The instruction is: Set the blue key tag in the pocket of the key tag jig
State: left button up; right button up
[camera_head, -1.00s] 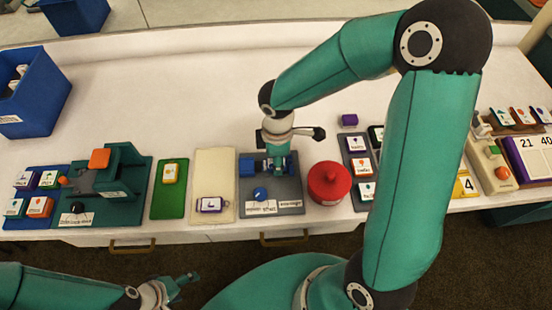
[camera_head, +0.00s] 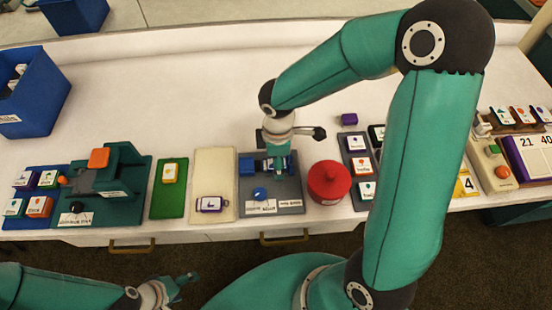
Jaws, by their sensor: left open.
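My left gripper (camera_head: 181,287) is open and empty low in the head view, in front of the table edge and apart from everything on the table. My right gripper (camera_head: 279,167) points down over a grey board (camera_head: 290,187) with a blue block (camera_head: 247,166) and a blue knob (camera_head: 260,194). Its fingertips are too small to tell whether they hold anything. A teal fixture (camera_head: 126,172) with an orange block stands at the left. I cannot tell which fixture is the key tag jig. No tag is clearly blue; a purple-edged tag (camera_head: 211,204) lies on a cream mat (camera_head: 214,165).
A blue tray (camera_head: 57,219) with several tags is at the far left, below a blue bin (camera_head: 40,108). A red round pot (camera_head: 329,183) stands close right of the grey board. The table's back is clear.

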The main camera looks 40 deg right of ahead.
notch_tip(320, 180, up, 12)
dwell(0.6)
jog(key=shift+f, duration=0.1)
